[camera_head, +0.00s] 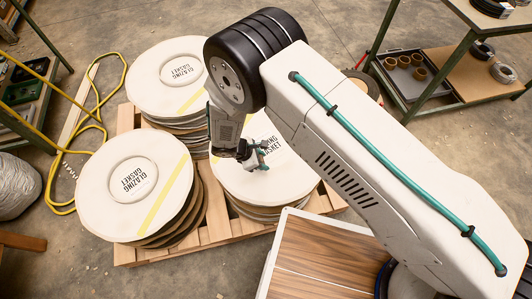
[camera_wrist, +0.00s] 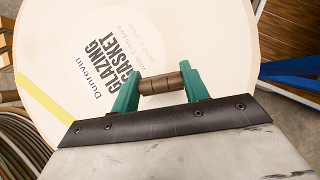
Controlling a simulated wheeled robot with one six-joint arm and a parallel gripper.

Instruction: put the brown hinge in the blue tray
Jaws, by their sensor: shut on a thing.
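My gripper (camera_wrist: 157,86) has green fingers, shut on the brown hinge (camera_wrist: 160,84), a short ribbed brown cylinder in the wrist view. In the head view my gripper (camera_head: 258,156) hangs over a white disc stack on the pallet; the hinge is too small there to make out clearly. A blue edge (camera_wrist: 290,68), which looks like part of the blue tray, shows at the right of the wrist view, apart from the gripper. Most of it is cut off, and my arm covers that side in the head view.
Several stacks of "Glazing Gasket" discs (camera_head: 133,185) stand on a wooden pallet (camera_head: 218,232). A wood-topped surface with a pale rim (camera_head: 315,255) lies at the front. A green-framed bench (camera_head: 470,35) with brown rings is at upper right. A yellow hose (camera_head: 97,88) lies at left.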

